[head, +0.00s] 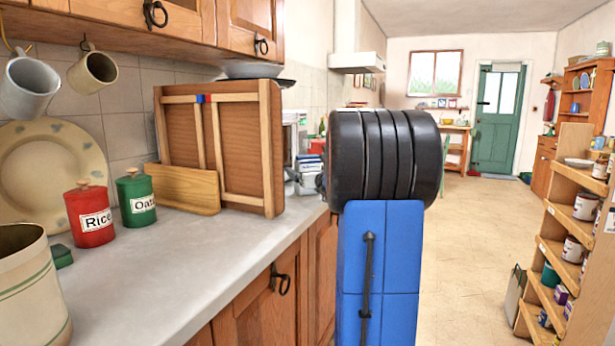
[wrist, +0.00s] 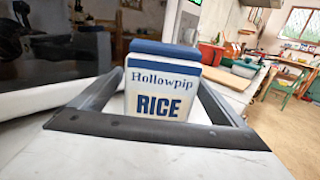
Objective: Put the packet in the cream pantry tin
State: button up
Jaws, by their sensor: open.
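The packet (wrist: 160,85), white with a blue top and the words "Hollowpip RICE", stands upright in the wrist view. My gripper (wrist: 159,80) is open, with one dark finger on each side of the packet. I cannot tell whether either finger touches it. In the head view my arm hides the gripper. The cream pantry tin (head: 30,295), cream with green bands and an open top, stands at the near left end of the counter, partly cut off by the picture's edge. Its inside is mostly out of sight.
Mugs (head: 93,70) hang above. Shelves (head: 560,255) stand right; the floor (head: 475,235) between is clear.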

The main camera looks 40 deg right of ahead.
aim_at(308, 155)
jog(key=shift+r, duration=0.1)
jog(key=c, duration=1.7)
notch_tip(308, 155, up, 10)
jog(key=shift+f, duration=0.1)
jog(key=shift+s, duration=0.1)
